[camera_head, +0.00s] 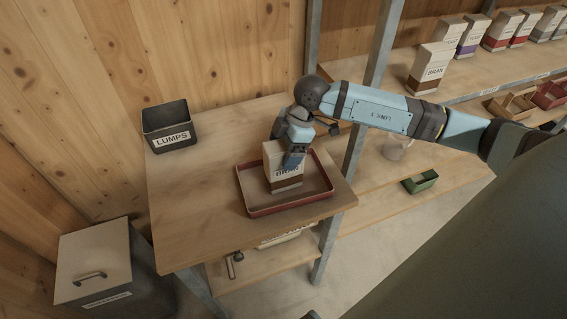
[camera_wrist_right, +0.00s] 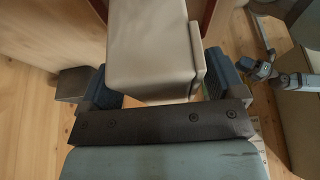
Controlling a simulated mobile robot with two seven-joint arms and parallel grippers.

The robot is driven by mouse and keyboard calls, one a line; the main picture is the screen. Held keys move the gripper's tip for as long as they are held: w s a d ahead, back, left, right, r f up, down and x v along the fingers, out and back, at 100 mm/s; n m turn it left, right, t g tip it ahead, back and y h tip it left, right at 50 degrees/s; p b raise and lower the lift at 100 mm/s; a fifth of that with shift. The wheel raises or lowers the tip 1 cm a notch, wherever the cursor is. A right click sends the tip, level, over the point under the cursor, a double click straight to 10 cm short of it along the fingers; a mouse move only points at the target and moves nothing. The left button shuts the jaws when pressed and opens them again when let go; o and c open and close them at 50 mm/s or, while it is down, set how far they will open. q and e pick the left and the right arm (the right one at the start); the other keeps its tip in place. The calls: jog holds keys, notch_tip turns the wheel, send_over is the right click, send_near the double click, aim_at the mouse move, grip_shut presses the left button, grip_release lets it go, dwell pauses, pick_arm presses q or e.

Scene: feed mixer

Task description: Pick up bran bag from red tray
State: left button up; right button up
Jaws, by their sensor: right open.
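The bran bag (camera_head: 284,174), a pale box-shaped bag with a brown band and "BRAN" lettering, stands upright in the red tray (camera_head: 296,207) on the wooden table. My right gripper (camera_head: 294,160) is at the top of the bag, with a finger in front of its right side. In the right wrist view the bag (camera_wrist_right: 152,55) fills the space between the two blue-padded fingers of the right gripper (camera_wrist_right: 158,85). The jaws are open around it; contact on either side is hard to tell.
A dark bin marked "LUMPS" (camera_head: 169,125) stands at the table's back left. Shelves at right hold several bags, including another bran bag (camera_head: 430,68), and a green container (camera_head: 420,181). A metal post (camera_head: 352,160) rises close to the table's right edge. The table's front left is bare.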

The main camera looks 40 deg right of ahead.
jog(key=shift+a+f, duration=0.1)
jog(key=shift+f, duration=0.15)
jog(key=c, duration=1.4)
jog(key=shift+r, duration=0.15)
